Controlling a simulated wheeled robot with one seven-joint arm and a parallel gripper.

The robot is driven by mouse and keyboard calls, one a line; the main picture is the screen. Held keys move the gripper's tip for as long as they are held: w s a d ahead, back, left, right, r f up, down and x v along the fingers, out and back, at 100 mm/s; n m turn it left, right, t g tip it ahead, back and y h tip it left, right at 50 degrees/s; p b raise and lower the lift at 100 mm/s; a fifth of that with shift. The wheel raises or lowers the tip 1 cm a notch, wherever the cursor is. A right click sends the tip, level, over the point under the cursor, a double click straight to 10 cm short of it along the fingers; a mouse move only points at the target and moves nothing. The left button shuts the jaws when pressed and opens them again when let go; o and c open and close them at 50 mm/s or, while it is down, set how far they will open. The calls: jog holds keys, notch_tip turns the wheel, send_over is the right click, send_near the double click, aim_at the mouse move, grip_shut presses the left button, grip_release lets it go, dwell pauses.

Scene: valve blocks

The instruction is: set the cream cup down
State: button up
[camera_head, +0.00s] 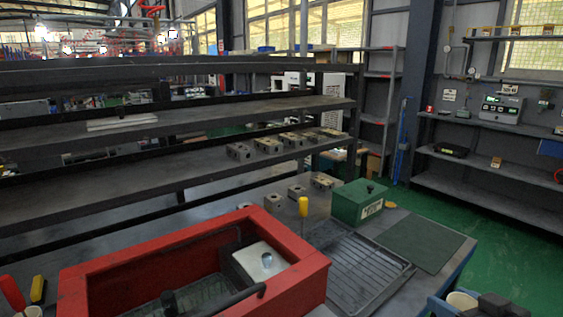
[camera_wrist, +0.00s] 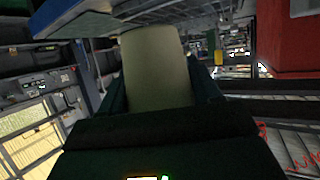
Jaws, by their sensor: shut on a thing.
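The cream cup (camera_wrist: 155,72) fills the middle of the wrist view, between the two dark fingers of my gripper (camera_wrist: 157,85). My gripper is shut on it. In the head view the cup (camera_head: 462,299) shows only its upper part at the bottom right, with parts of my gripper (camera_head: 490,306) around it. It appears beside the workbench's blue right edge (camera_head: 458,262). The cup's lower part is hidden in the head view, and I cannot tell its height above any surface.
On the bench are a dark ribbed tray (camera_head: 358,262), a flat green mat (camera_head: 422,243), a green box (camera_head: 358,201) and a large red bin (camera_head: 312,262). The mat looks bare. Metal blocks (camera_head: 268,145) stand on the rack behind. Green floor (camera_head: 505,250) lies to the right.

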jog(key=s+a+f+m+h, duration=0.1)
jog(key=s+a+f, duration=0.2)
jog(key=f, duration=0.7)
jog(key=s+a+f+m+h, duration=0.1)
jog(key=s+a+f, duration=0.3)
jog(key=a+f, duration=0.4)
jog(key=shift+a+f+h, duration=0.25)
jog(key=shift+f+h, duration=0.05)
jog(key=shift+f, duration=0.65)
jog(key=shift+s, duration=0.1)
jog(key=shift+d, duration=0.1)
